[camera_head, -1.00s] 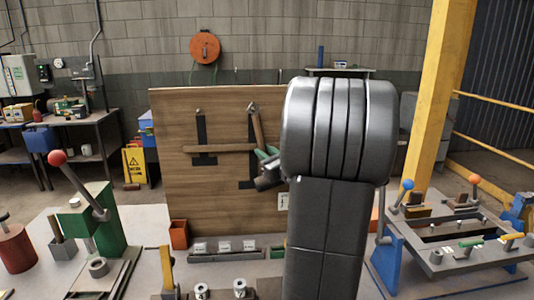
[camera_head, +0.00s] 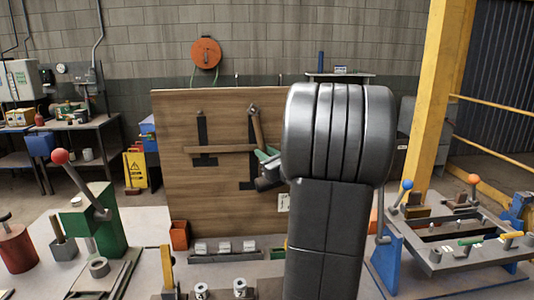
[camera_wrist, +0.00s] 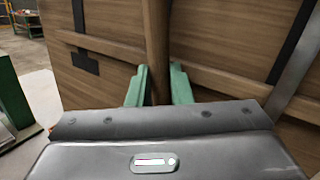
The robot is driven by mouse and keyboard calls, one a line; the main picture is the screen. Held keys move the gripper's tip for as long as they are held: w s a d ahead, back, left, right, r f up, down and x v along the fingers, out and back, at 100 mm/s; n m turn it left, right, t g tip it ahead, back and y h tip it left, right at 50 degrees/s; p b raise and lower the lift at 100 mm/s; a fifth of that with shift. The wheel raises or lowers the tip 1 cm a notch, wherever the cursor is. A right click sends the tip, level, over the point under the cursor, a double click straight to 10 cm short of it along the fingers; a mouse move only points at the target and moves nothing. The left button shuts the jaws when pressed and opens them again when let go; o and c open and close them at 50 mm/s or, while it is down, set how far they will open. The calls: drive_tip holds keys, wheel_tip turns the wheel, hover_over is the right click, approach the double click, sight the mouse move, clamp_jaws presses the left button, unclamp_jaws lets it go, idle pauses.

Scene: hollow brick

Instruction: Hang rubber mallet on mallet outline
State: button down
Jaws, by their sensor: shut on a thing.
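The rubber mallet's brown handle (camera_head: 257,128) stands nearly upright, slightly tilted, in front of the wooden board (camera_head: 185,215). Its upper end is close to a small peg at the top of the right black outline (camera_head: 251,125); I cannot tell whether it is on the peg. My gripper (camera_head: 267,156) has green fingers shut on the handle. In the wrist view the handle (camera_wrist: 157,40) runs up between the fingers of my gripper (camera_wrist: 158,88). The mallet's head is not clearly visible; my gripper and arm cover that area.
A second black outline (camera_head: 202,135) with its own peg is at left. A wooden strip (camera_head: 222,149) runs across the board. A blue fixture (camera_head: 387,252) stands at right.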

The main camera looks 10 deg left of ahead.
drive_tip(key=c, duration=1.4)
unclamp_jaws()
drive_tip(key=shift+w, duration=0.35)
drive_tip(key=shift+o, duration=0.2)
drive_tip(key=shift+s+d+f, duration=0.2)
drive_tip(key=shift+d+f, duration=0.05)
drive_tip(key=shift+d, duration=0.05)
drive_tip(key=shift+o, duration=0.8)
drive_tip(key=d, duration=0.1)
drive_tip(key=s+d+b, duration=0.1)
drive_tip(key=s+d+f, duration=0.1)
drive_tip(key=d, duration=0.1)
drive_tip(key=shift+s+f, duration=0.1)
drive_tip(key=s+a+r+b+v, duration=0.1)
drive_tip(key=v, duration=0.8)
drive_tip(key=shift+s, duration=0.25)
drive_tip(key=shift+a+r, duration=0.15)
drive_tip(key=f+p+x, duration=0.1)
drive_tip(key=x, duration=1)
drive_tip(key=shift+w+d, duration=0.35)
drive_tip(key=shift+s, duration=0.15)
